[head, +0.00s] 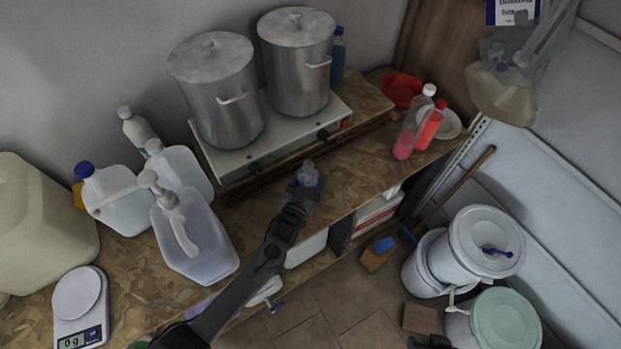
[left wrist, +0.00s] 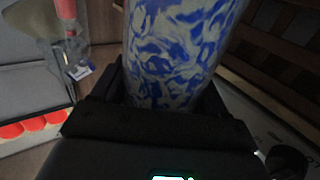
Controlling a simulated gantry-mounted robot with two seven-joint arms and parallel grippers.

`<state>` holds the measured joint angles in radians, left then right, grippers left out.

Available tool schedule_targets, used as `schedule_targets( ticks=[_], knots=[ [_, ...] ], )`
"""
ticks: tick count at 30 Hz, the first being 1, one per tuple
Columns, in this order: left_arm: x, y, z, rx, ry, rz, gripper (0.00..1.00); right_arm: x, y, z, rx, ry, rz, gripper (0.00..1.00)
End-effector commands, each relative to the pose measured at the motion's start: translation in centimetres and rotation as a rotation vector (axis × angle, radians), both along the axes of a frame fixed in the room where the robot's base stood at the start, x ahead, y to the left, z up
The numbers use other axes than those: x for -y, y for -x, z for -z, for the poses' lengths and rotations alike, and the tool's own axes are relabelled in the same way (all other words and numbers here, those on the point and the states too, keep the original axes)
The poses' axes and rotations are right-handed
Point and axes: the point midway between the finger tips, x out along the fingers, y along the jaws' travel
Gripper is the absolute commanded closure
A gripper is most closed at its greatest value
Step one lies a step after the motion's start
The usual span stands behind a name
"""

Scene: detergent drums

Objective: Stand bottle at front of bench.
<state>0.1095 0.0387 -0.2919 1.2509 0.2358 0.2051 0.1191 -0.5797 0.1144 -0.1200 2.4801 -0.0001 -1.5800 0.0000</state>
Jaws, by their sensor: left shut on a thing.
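My left gripper (head: 302,196) reaches in from the bottom over the bench, in front of the hot plate. It is shut on a bottle (head: 309,176) whose small, bluish top shows just beyond the fingers. In the left wrist view the same bottle (left wrist: 180,50) is large and close, with a blue and white marbled surface, between the dark fingers (left wrist: 160,105). The bottle's base is hidden, so I cannot tell whether it touches the bench. The wooden bench (head: 345,190) has a bare strip along its front edge.
Two steel pots (head: 215,95) (head: 298,65) stand on the hot plate (head: 262,150). Several jugs stand left of the gripper, the nearest a pump jug (head: 205,240). A scale (head: 80,305) is at front left. Pink (head: 405,135) and red (head: 430,125) bottles stand right. White drums (head: 485,245) stand below.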

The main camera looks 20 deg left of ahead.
Motion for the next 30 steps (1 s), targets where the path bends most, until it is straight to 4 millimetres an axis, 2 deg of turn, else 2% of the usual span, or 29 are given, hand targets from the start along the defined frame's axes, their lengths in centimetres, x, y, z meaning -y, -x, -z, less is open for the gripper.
schedule_targets(
  ticks=[1, 2, 6, 18, 23, 30],
  knots=[
    [0.0, -0.1, 0.2, 0.003, 0.001, 0.000, 0.78, 0.0, 0.0, 0.3, 0.000, 0.000, 0.000, 0.57],
    [0.0, 0.0, 0.2, 0.000, 0.000, 0.000, 0.22, 0.0, 0.0, 0.2, -0.001, 0.000, 0.000, 0.57],
    [0.0, 0.0, 0.2, -0.001, 0.000, 0.000, 0.01, 0.1, 0.0, 0.2, -0.001, 0.003, -0.002, 0.57],
    [0.0, 0.1, -0.3, -0.001, 0.000, 0.000, 0.01, 0.2, 0.0, -0.3, -0.001, 0.010, -0.006, 0.57],
    [-0.1, 1.9, 0.1, -0.003, 0.001, 0.000, 0.01, 0.2, 0.0, -0.1, 0.001, 0.009, -0.006, 0.57],
    [-0.3, 6.3, 0.1, -0.003, 0.000, 0.001, 0.01, 0.1, 0.0, 0.2, 0.000, 0.005, -0.004, 0.57]
  ],
)
